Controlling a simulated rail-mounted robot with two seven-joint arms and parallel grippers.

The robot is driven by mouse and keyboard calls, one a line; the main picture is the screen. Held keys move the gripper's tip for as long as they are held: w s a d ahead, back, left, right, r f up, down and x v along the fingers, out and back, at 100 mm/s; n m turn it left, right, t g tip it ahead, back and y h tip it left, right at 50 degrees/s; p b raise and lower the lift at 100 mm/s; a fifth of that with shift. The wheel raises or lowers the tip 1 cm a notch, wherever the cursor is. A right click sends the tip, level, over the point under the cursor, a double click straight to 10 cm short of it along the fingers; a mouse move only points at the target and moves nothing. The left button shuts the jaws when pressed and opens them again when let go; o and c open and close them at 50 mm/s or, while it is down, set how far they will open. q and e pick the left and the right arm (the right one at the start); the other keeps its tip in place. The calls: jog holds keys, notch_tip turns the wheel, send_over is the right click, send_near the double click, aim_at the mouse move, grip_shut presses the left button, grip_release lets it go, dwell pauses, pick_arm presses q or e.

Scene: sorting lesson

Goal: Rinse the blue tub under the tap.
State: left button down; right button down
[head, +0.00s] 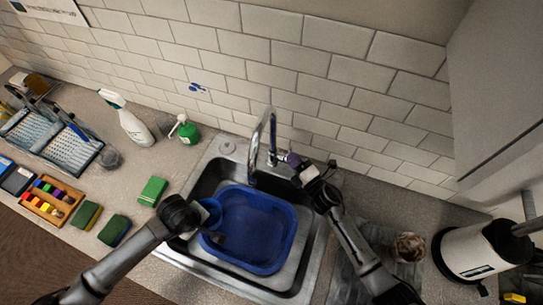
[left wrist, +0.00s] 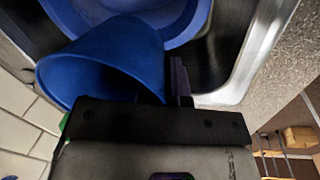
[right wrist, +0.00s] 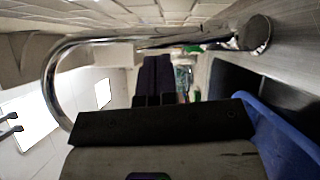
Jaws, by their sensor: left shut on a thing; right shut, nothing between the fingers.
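The small blue tub (head: 211,207) is at the left edge of the sink, partly hidden by my left gripper (head: 212,232). In the left wrist view the tub (left wrist: 110,55) is tilted, its open mouth facing the left of the picture. My left gripper is shut on its wall. The chrome tap (head: 263,138) arches over the back of the sink, and I see no stream of water. My right gripper (head: 291,160) is shut and empty just right of the tap. In the right wrist view its fingers (right wrist: 155,80) lie together, with the tap's curved pipe (right wrist: 52,75) around them.
A larger blue basin (head: 262,238) sits in the steel sink (head: 178,246). A green sponge (head: 152,190), green bottle (head: 187,131) and white spray bottle (head: 132,124) stand left of the sink. A white canister (head: 480,250) is at the right. The tiled wall is close behind the tap.

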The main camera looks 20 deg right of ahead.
jog(key=shift+w+d, duration=0.1)
jog(key=shift+w, duration=0.1)
